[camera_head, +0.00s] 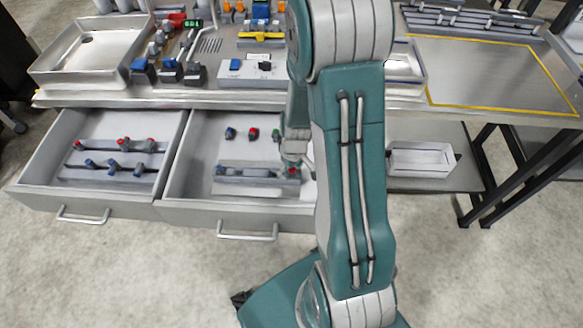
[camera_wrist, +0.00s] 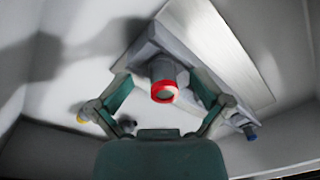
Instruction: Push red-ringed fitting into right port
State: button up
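The red-ringed fitting (camera_wrist: 164,91) shows in the wrist view as a grey cylinder with a bright red ring facing the camera. It stands at a grey block (camera_wrist: 142,53) on a light plate (camera_wrist: 217,45). My gripper (camera_wrist: 161,84) has one finger on each side of the fitting, with a gap visible at the left finger. In the head view, the red ring (camera_head: 292,171) shows at the right end of the grey block (camera_head: 246,171) in the right drawer, just below my gripper (camera_head: 293,158). How deep the fitting sits in its port is hidden.
The right drawer (camera_head: 185,188) also holds blue (camera_head: 230,132), red (camera_head: 253,133) and green (camera_head: 276,135) pieces at its back. The left drawer (camera_head: 30,172) holds red and blue pieces on racks. Drawer walls surround my gripper. The worktop edge (camera_head: 130,101) overhangs behind.

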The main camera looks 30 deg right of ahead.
jog(key=shift+w+r, duration=0.1)
jog(key=shift+d+r, duration=0.1)
jog(key=shift+r, duration=0.05)
notch_tip(320, 180, up, 12)
jog(key=shift+d+f, duration=0.25)
dwell(0.6)
jog(key=s+a+r+m+t, duration=0.1)
jog(key=s+a+r+t, duration=0.1)
jog(key=s+a+r, duration=0.3)
jog(key=s+a+r+m+t, duration=0.1)
jog(key=s+a+r+t, duration=0.2)
jog(key=r, duration=1)
jog(key=s+a, duration=0.3)
jog(key=s, duration=0.1)
jog(key=shift+s+a+r+h, duration=0.15)
jog(key=shift+s+r+h, duration=0.15)
